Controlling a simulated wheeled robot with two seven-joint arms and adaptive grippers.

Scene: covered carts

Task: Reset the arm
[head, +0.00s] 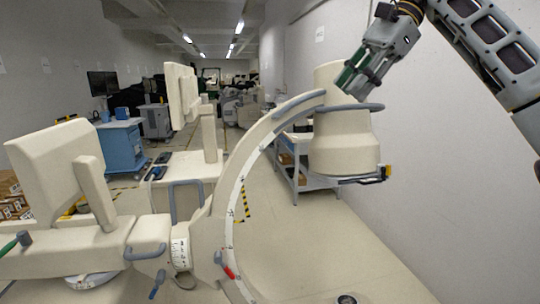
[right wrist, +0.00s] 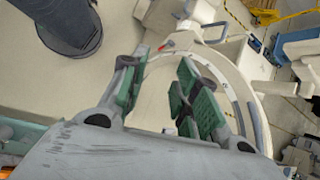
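A cream C-arm machine stands in front of me. Its curved arm (head: 236,190) rises from the lower middle to a cream cylindrical head (head: 342,150) at upper right, ringed by a grey handle (head: 352,107). A red-tipped lever (head: 228,271) sits low on the arm. My right gripper (head: 350,78) is at the upper right, overlapping the upper edge of the head; I cannot tell the gap between them. In the right wrist view, the green-padded fingers (right wrist: 160,90) are apart with nothing held, and the curved arm (right wrist: 238,88) shows beyond them. My left gripper is out of view.
Cream monitors (head: 62,165) and a console stand at left. A blue cabinet (head: 121,146) is behind them. A grey shelf cart (head: 300,175) stands behind the cylindrical head. The white wall (head: 440,180) is at right. Floor inside the curve is mostly clear.

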